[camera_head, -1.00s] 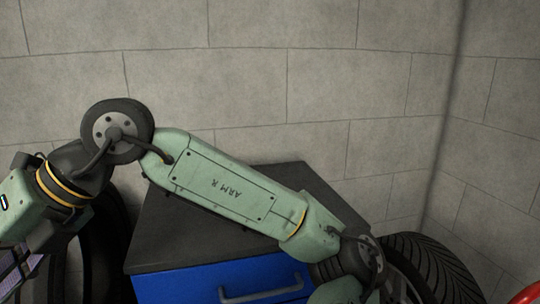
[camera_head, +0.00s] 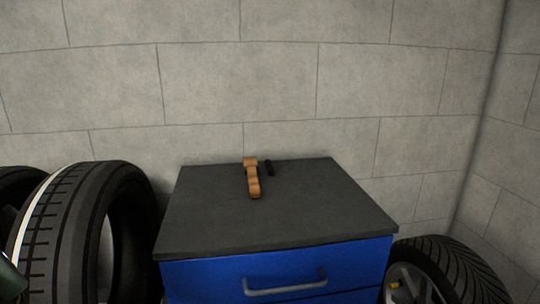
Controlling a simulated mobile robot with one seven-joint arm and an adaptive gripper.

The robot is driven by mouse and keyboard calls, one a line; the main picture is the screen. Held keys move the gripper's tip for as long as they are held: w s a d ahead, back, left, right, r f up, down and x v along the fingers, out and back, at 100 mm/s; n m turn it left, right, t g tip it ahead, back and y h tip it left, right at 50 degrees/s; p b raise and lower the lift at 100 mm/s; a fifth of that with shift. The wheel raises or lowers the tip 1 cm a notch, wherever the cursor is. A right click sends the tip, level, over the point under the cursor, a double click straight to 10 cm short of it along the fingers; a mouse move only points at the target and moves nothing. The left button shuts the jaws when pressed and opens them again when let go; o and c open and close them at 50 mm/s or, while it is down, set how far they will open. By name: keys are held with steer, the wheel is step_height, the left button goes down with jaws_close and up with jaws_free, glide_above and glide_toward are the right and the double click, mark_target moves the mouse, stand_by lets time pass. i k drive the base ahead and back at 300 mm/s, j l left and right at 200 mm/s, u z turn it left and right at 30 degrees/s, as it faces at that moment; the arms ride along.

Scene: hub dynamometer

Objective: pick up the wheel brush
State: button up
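What looks like the wheel brush (camera_head: 253,180) lies on the dark top of the blue cabinet, near its back edge. It has an orange-brown, wavy, wood-like body, with its wider end toward the wall. A small black piece (camera_head: 268,167) sits just to its right; I cannot tell whether it is part of the brush or a separate thing. Nothing touches or covers the brush. My gripper is out of view; only a sliver of my green arm shows at the lower left edge.
The blue cabinet (camera_head: 217,233) has a dark flat top, otherwise bare, and a grey drawer handle (camera_head: 286,286). Tires (camera_head: 62,235) stand close on its left. A wheel with a tire (camera_head: 452,268) is at its right. A block wall (camera_head: 280,75) rises behind.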

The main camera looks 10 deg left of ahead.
mark_target(251, 165)
steer(key=i+l+u, duration=0.15)
steer(key=i, duration=0.3)
steer(key=i+l, duration=0.1)
steer(key=i, duration=0.75)
